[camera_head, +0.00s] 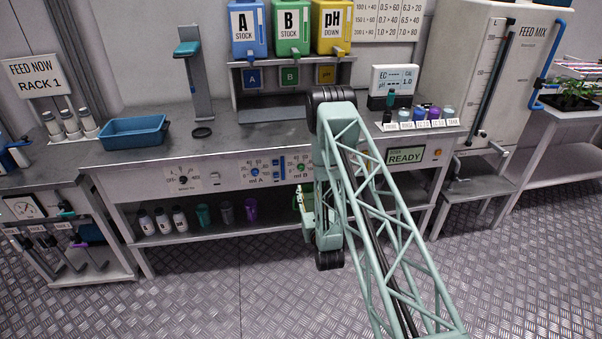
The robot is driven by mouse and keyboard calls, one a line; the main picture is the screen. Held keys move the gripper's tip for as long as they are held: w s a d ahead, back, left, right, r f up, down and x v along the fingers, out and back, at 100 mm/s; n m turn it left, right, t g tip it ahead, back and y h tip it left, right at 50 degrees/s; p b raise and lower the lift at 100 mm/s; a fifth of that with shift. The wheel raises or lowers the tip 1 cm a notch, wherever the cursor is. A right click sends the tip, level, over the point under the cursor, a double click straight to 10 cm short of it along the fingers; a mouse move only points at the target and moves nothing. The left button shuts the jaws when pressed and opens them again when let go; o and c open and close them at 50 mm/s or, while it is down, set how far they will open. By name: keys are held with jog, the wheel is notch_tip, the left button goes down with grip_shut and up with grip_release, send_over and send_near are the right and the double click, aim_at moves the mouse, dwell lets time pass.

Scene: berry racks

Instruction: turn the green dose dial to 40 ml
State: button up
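The green dose dial (301,168) sits on the front panel of the bench, with a printed scale around it and "ml B" beside it. Its pointer is too small to read. The blue dial (255,172), marked "ml A", is to its left. My arm stands just right of the green dial and hides the panel there. A pale green part that looks like my gripper (304,203) shows below the green dial, mostly behind my arm. Its fingers cannot be made out, and I cannot tell whether it touches anything.
A lower shelf (228,228) under the panel holds several bottles and cups. A selector dial (183,178) is farther left on the panel. A "READY" display (405,156) is right of my arm. A blue tray (134,132) stands on the bench top. The floor in front is clear.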

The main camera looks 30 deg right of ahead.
aim_at(302, 169)
jog(key=shift+w, duration=0.1)
dwell(0.3)
jog(key=shift+b+x, duration=1.15)
jog(key=shift+x, duration=5.65)
jog(key=shift+d, duration=0.1)
jog(key=shift+c, duration=0.2)
jog(key=c, duration=0.8)
